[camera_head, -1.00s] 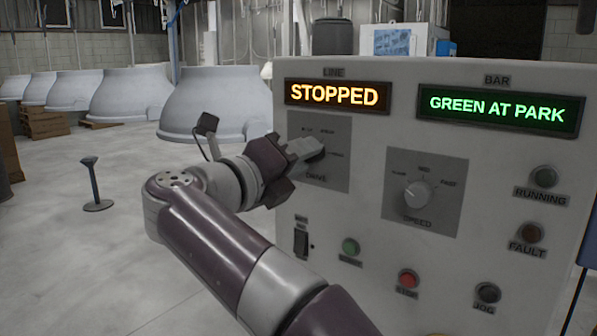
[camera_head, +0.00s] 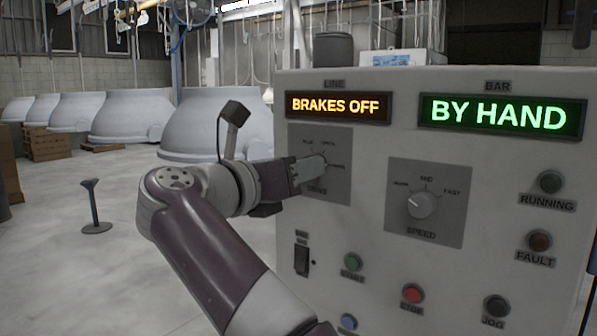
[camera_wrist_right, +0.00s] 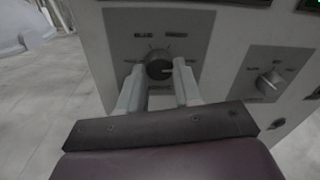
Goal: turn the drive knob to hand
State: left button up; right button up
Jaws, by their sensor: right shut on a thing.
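The drive knob (camera_wrist_right: 159,66) is a dark round knob on a grey plate marked DRIVE (camera_head: 335,180), at the left of the control panel. My right gripper (camera_head: 316,168) reaches it from the left in the head view. In the right wrist view my right gripper (camera_wrist_right: 160,85) has one finger on each side of the knob and is shut on it. In the head view the fingers mostly hide the knob. The LINE display (camera_head: 337,107) reads BRAKES OFF and the BAR display (camera_head: 503,115) reads BY HAND. My left gripper is not in view.
The speed knob (camera_head: 421,205) is right of the drive plate. Below are a switch (camera_head: 301,260), a green button (camera_head: 352,261), a red stop button (camera_head: 413,294) and a jog button (camera_head: 495,306). Large pale hoods (camera_head: 215,125) stand behind at left. A small post (camera_head: 94,208) stands on the floor.

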jog(key=shift+r, duration=0.25)
dwell(0.3)
jog(key=o, duration=1)
jog(key=shift+o, duration=0.2)
jog(key=shift+w+d+f, duration=0.1)
jog(key=p+v, duration=0.1)
jog(key=v, duration=1.2)
jog(key=shift+w, duration=0.1)
